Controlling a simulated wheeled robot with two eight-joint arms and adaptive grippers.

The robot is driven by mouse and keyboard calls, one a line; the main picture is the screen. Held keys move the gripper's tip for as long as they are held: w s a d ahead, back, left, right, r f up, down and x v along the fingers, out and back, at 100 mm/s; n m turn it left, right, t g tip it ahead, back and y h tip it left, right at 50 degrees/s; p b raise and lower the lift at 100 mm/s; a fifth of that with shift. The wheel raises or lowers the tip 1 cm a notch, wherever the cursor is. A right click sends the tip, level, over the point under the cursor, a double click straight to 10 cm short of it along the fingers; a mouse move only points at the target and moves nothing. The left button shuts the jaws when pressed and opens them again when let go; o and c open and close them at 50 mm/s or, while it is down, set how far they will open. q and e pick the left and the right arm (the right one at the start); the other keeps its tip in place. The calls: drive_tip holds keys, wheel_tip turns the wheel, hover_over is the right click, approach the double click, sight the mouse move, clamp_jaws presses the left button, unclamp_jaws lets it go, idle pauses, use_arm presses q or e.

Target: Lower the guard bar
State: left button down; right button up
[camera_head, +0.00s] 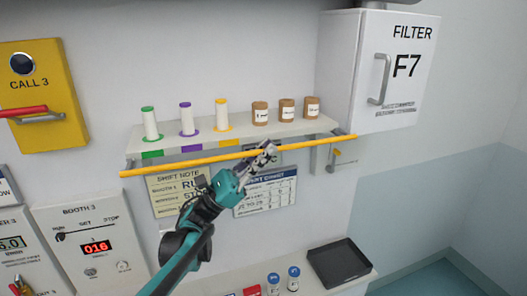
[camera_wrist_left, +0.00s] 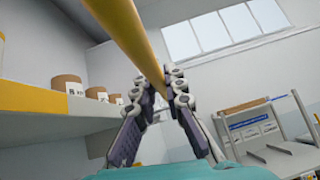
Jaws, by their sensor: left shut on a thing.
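The guard bar (camera_head: 205,159) is a long yellow rod running across the front of a wall shelf, slightly below the shelf's surface, its right end a little higher in the picture. My left gripper (camera_head: 262,157) is at the bar, right of its middle. In the left wrist view the yellow bar (camera_wrist_left: 128,38) passes between the fingers of my left gripper (camera_wrist_left: 162,88), which are closed around it. A bracket (camera_head: 335,153) with a small yellow part is on the wall near the bar's right end. My right gripper does not show.
The shelf (camera_head: 292,128) holds several spools and brown jars behind the bar. A white filter cabinet (camera_head: 378,75) stands out at the right. Notes hang on the wall below. A lower counter (camera_head: 330,285) carries a black tray (camera_head: 340,263) and small bottles.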

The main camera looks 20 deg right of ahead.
use_arm(q)
drive_tip(key=shift+f+m+g+y, duration=0.3)
drive_tip(key=shift+m+g, duration=0.8)
drive_tip(key=shift+f+m+g+y, duration=0.25)
drive_tip(key=shift+m+g+y, duration=0.05)
drive_tip(key=shift+m+g, duration=0.8)
drive_tip(key=c, duration=1.6)
unclamp_jaws()
drive_tip(key=shift+f, duration=0.1)
drive_tip(key=v, duration=1.2)
drive_tip(key=shift+w, duration=0.1)
